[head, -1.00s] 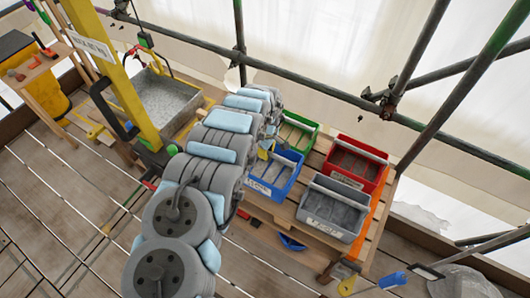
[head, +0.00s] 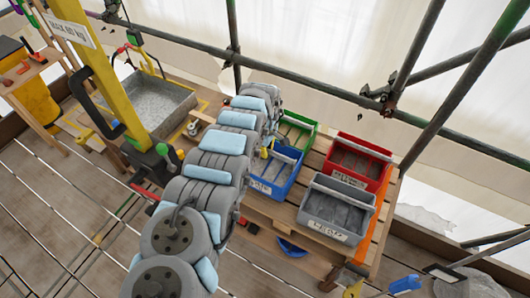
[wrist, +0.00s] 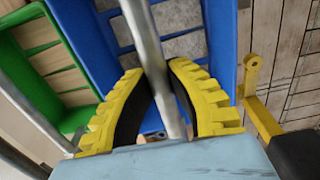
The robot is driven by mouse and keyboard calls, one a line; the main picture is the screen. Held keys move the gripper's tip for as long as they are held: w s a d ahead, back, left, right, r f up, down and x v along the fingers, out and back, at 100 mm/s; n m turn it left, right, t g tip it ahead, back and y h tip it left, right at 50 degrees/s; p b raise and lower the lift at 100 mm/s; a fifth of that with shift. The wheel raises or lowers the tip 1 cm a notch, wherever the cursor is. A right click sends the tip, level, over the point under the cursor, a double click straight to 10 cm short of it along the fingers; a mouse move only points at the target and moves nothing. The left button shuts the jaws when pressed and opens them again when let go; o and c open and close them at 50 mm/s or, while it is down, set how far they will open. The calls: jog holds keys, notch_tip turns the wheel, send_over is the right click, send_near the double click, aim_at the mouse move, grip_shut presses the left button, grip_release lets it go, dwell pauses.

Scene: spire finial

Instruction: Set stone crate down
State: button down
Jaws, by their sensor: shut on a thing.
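A blue crate (head: 277,179) with a pale label stands in line with the other crates at the wooden bench, partly hidden by my arm. In the wrist view the blue crate (wrist: 220,45) holds grey stone pieces (wrist: 184,46). A metal bar (wrist: 147,45), which looks like its handle, runs over it. My gripper (wrist: 158,82) has its yellow fingers closed around this bar. I cannot tell whether the crate's bottom touches the bench. In the head view the gripper is mostly hidden behind my arm.
A green crate (head: 299,132) is behind the blue one; a red crate (head: 356,163) and a grey crate (head: 336,211) are to its right. The wooden bench (head: 262,207) has a bare front edge. Scaffold poles (head: 415,50) cross behind. A grey tray (head: 160,103) is at left.

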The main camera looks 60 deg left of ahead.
jog(key=b, duration=0.1)
jog(key=f+b, duration=0.1)
jog(key=shift+w+a+f+b, duration=0.1)
jog(key=shift+w+a+b, duration=0.15)
jog(key=shift+b, duration=0.1)
notch_tip(320, 180, down, 3)
jog(key=b, duration=0.2)
jog(key=shift+r+b, duration=0.2)
jog(key=shift+b, duration=0.1)
jog(key=shift+r, duration=0.1)
jog(key=c, duration=1.1)
grip_release()
